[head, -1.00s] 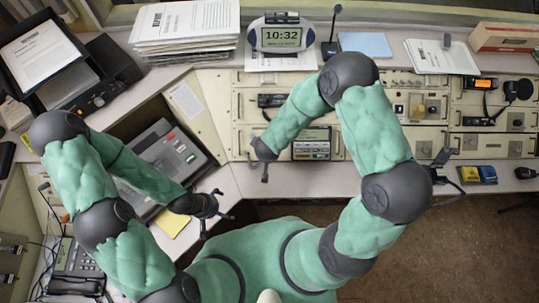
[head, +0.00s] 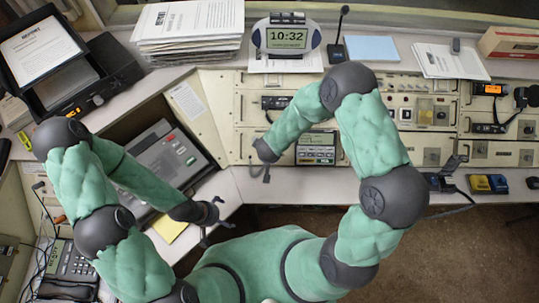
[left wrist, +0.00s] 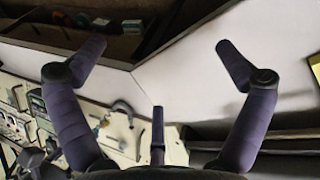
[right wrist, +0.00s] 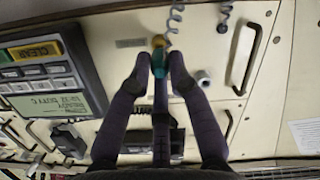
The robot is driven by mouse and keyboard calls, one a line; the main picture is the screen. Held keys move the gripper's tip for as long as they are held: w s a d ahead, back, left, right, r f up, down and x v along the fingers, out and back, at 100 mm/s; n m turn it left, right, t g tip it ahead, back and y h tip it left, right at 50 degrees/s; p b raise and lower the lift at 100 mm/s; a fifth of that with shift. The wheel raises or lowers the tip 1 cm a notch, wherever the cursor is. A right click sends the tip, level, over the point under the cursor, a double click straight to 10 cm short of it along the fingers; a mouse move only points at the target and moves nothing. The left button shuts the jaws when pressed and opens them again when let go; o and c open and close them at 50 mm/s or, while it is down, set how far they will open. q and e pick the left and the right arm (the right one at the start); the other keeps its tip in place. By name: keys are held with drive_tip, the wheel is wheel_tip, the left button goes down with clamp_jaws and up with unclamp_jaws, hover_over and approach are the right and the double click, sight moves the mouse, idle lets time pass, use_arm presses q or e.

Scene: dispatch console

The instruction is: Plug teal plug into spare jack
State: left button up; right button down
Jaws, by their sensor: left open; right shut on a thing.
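In the right wrist view my right gripper (right wrist: 160,72) has its fingers closed together at the cream console panel. A small teal piece, the teal plug (right wrist: 160,62), shows between the fingertips, with a yellow-orange ring (right wrist: 158,41) just beyond it. Whether the plug touches the panel I cannot tell. A round grey socket (right wrist: 203,77) lies to the right; whether it is the spare jack is unclear. In the head view the right gripper (head: 262,170) is in front of the console and the plug is hidden. My left gripper (head: 217,216) is open and empty over the desk's edge; its spread fingers show in the left wrist view (left wrist: 235,72).
A coiled grey cord (right wrist: 176,14) hangs near the right fingertips, with a second, dark-ended cord (right wrist: 223,24) beside it. A handle (right wrist: 246,60) stands to the right, and a display unit (right wrist: 50,80) to the left. A yellow note (head: 170,229) lies near the left gripper.

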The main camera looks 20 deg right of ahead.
use_arm(q)
drive_tip(key=shift+r+p, duration=0.35)
idle(0.4)
drive_tip(key=shift+r, duration=0.15)
use_arm(e)
drive_tip(key=shift+w+f, duration=0.2)
drive_tip(key=shift+f, duration=0.15)
idle(0.8)
use_arm(q)
drive_tip(key=shift+r+p, duration=0.35)
drive_tip(key=shift+p, duration=0.15)
drive_tip(key=shift+r, duration=0.1)
use_arm(e)
drive_tip(key=shift+w+d+f, duration=0.1)
drive_tip(key=shift+w+f, duration=0.1)
drive_tip(key=shift+f, duration=0.15)
idle(0.9)
use_arm(q)
drive_tip(key=shift+r+p, duration=0.35)
drive_tip(key=shift+p, duration=0.1)
drive_tip(key=shift+s+r, duration=0.1)
drive_tip(key=shift+r, duration=0.1)
use_arm(e)
drive_tip(key=shift+w+f, duration=0.1)
drive_tip(key=shift+f, duration=0.05)
idle(0.8)
